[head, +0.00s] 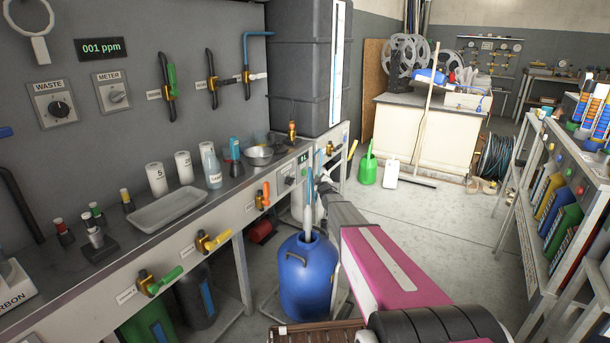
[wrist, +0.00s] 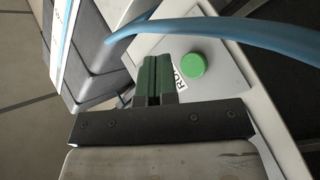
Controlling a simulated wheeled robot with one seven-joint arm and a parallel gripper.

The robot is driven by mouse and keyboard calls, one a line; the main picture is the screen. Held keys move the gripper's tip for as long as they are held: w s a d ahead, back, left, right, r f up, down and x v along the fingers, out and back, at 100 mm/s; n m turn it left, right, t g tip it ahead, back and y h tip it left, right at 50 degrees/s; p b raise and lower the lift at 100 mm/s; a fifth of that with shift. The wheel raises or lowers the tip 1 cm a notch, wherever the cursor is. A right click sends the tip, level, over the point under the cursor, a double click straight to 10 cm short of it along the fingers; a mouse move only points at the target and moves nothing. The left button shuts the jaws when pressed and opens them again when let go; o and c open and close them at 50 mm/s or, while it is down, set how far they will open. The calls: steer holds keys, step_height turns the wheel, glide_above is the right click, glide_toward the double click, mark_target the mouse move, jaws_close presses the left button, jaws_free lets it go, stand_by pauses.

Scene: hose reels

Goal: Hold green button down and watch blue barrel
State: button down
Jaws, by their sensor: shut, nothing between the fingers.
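The green button (wrist: 194,65) is a round cap on a pale panel with a partly covered "RUN" label beside it, in the wrist view. My gripper (wrist: 155,62) is shut and empty, its green fingertips together just left of the button in that picture. I cannot tell how far above the panel they are; they do not cover the button. The blue barrel (head: 308,278) stands on the floor under the bench edge in the head view, with hoses or tubes going into its top opening. My arm partly covers its right side. The level inside the barrel is hidden.
A blue hose (wrist: 220,28) arches across the wrist view close beyond the fingers. A dark tank (head: 295,65) stands on the bench. Valves with coloured handles, such as the yellow one (head: 215,240), stick out from the bench front. The floor to the right is open up to a shelf (head: 545,215).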

mark_target(305, 173)
steer(key=shift+w+a, duration=0.6)
steer(key=shift+a, duration=0.25)
steer(key=shift+w+a, duration=0.6)
steer(key=shift+a, duration=0.2)
steer(key=shift+a, duration=0.1)
stand_by(0.8)
steer(key=shift+w+a, duration=0.25)
steer(key=shift+w+a, duration=0.35)
steer(key=shift+a, duration=0.1)
stand_by(4.8)
